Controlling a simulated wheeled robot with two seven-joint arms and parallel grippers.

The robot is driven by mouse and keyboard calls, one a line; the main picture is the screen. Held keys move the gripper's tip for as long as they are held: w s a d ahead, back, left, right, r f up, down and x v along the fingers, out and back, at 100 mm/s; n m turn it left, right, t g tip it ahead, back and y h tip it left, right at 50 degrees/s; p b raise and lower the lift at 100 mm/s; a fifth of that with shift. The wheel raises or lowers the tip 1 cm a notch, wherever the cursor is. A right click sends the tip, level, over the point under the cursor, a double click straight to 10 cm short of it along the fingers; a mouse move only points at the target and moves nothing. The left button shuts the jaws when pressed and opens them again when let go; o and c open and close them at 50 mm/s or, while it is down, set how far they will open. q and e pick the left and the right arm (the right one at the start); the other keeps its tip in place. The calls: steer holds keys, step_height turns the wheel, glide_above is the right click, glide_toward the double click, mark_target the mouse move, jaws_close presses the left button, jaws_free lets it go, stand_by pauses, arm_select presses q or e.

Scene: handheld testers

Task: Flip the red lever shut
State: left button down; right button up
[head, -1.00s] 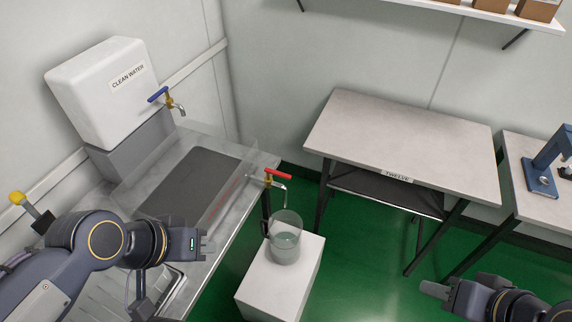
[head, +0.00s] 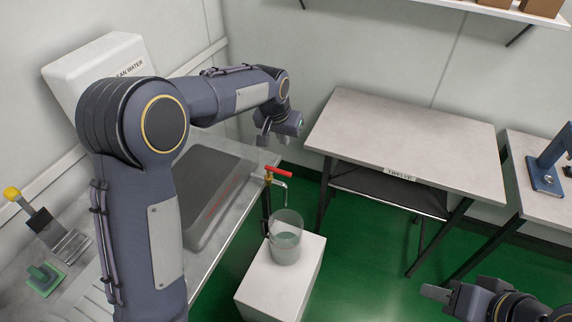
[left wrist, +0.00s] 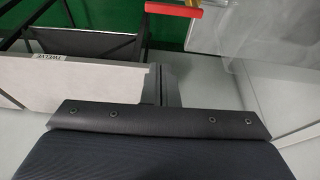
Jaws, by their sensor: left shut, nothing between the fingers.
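The red lever (head: 278,170) sits on top of a brass tap at the right end of the clear trough and points to the right. Part of it also shows at the top of the left wrist view (left wrist: 175,9). My left gripper (head: 263,141) is above and slightly left of the lever, apart from it, shut and empty. Its closed fingers also show in the left wrist view (left wrist: 162,86). A clear beaker (head: 286,240) with liquid stands below the spout. My right gripper (head: 432,292) is low at the right, far from the lever; its jaw gap is unclear.
The white block (head: 268,287) bears the beaker. A grey-topped table (head: 400,135) stands behind to the right. The clean water tank (head: 85,65) is partly hidden by my left arm. A green brush (head: 43,279) lies at the lower left.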

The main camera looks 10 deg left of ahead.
arm_select(q)
steer(key=shift+w+d+f, duration=0.4)
steer(key=shift+w, duration=0.1)
steer(key=shift+f, duration=0.1)
step_height(320, 180, down, 9)
steer(key=p, duration=0.1)
steer(key=shift+s+p, duration=0.35)
steer(key=shift+s, duration=0.05)
